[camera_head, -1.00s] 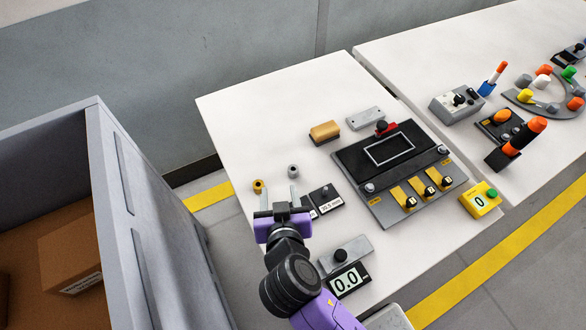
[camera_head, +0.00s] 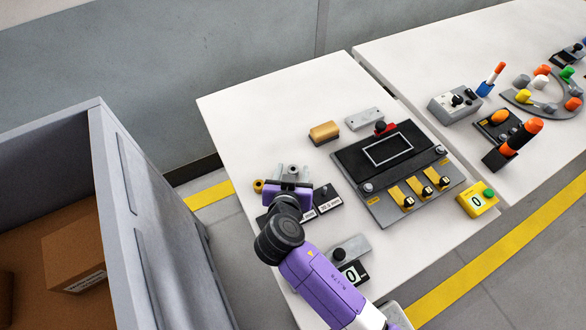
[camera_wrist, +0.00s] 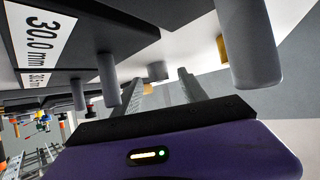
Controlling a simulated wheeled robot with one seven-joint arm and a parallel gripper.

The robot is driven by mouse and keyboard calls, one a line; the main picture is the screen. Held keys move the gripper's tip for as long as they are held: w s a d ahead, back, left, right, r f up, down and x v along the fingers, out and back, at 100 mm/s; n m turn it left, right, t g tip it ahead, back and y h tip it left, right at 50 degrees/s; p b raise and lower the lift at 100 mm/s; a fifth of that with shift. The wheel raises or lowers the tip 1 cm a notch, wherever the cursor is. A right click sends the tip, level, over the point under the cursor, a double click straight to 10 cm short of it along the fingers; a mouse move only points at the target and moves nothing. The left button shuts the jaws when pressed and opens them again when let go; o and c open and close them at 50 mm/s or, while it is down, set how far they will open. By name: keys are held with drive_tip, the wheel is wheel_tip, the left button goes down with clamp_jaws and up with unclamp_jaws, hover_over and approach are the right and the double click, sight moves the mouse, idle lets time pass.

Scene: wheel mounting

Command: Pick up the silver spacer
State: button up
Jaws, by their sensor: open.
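The silver spacer (camera_head: 293,168) is a small grey cylinder standing on the white table near its left edge. In the head view it shows just beyond my gripper (camera_head: 293,174), between the two spread fingers. My gripper is open and holds nothing. In the wrist view the spacer appears as a small grey cylinder (camera_wrist: 157,71), between and beyond the fingertips (camera_wrist: 160,82). I cannot tell how far the fingers reach along its sides. The gold spacer (camera_head: 259,185) stands just left of my gripper, and a bit of it shows in the wrist view (camera_wrist: 222,48).
Black gauge blocks with number labels (camera_head: 327,199) lie right of my gripper; their grey pegs (camera_wrist: 107,80) loom close in the wrist view. A tan block (camera_head: 324,132) and a dark fixture board (camera_head: 395,170) stand farther right. A grey bin (camera_head: 150,220) is left of the table.

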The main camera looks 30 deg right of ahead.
clamp_jaws()
idle(0.4)
